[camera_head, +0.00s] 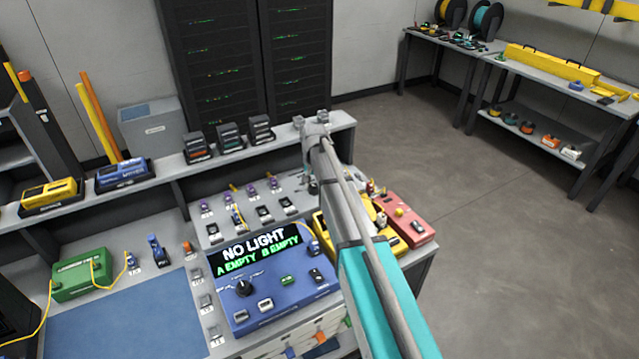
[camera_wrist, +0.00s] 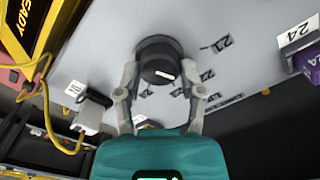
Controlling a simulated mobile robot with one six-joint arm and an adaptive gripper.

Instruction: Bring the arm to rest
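My gripper (camera_head: 311,121) is at the far end of my raised arm, over the right end of the bench's back shelf in the head view. In the wrist view my gripper (camera_wrist: 165,82) has its two grey fingers spread apart with nothing held between them. A black round knob (camera_wrist: 157,50) with a white mark shows between and beyond the fingertips, on a light grey labelled panel (camera_wrist: 110,40). I cannot tell whether any finger touches it. My arm hides part of the bench in the head view.
A blue unit (camera_head: 275,295) with a "NO LIGHT" screen (camera_head: 258,251), a yellow unit (camera_head: 330,238) and a red unit (camera_head: 408,222) crowd the bench by my arm. A yellow cable (camera_wrist: 50,115) hangs left in the wrist view. The floor (camera_head: 480,235) at right is clear.

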